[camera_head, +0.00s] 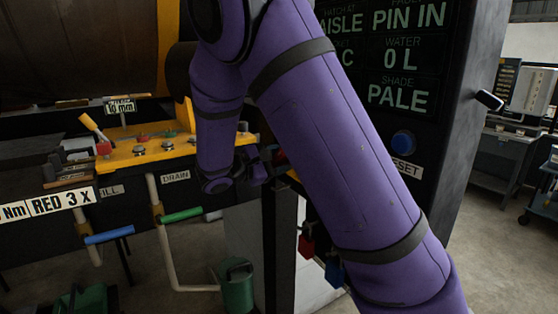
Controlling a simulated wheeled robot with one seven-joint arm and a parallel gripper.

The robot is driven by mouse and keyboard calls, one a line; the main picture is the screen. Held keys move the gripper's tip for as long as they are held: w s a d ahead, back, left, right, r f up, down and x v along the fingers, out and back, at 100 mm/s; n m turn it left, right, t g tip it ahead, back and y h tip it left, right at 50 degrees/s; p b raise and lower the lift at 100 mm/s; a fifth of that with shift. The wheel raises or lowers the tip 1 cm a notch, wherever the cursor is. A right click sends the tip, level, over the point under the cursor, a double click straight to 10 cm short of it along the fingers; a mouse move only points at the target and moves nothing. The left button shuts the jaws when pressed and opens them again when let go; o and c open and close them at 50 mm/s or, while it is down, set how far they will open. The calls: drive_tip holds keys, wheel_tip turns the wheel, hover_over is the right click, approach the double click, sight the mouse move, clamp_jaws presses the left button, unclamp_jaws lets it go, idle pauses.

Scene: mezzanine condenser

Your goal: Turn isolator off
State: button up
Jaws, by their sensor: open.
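My purple arm crosses the middle of the view. Its end bends down to my gripper (262,167), which is small and partly dark here; it is open and I see nothing held in it. Just right of the gripper, a small red part (281,157) with some yellow below it shows at the edge of my arm. It may be the isolator, but my arm hides most of it. I cannot tell its switch position, nor whether the gripper touches it.
A yellow panel (125,157) with a lever and knobs is at left, above blue (108,235) and green (181,215) handles on pipes. A dark display board (440,60) with a blue reset button (403,141) stands at right. Red (306,246) and blue (334,272) padlocks hang below.

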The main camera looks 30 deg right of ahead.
drive_tip(key=shift+d, duration=0.1)
drive_tip(key=c, duration=0.9)
drive_tip(key=shift+m, duration=0.4)
drive_tip(key=m, duration=0.8)
drive_tip(key=shift+m, duration=0.3)
drive_tip(key=m, duration=0.8)
drive_tip(key=shift+m, duration=0.4)
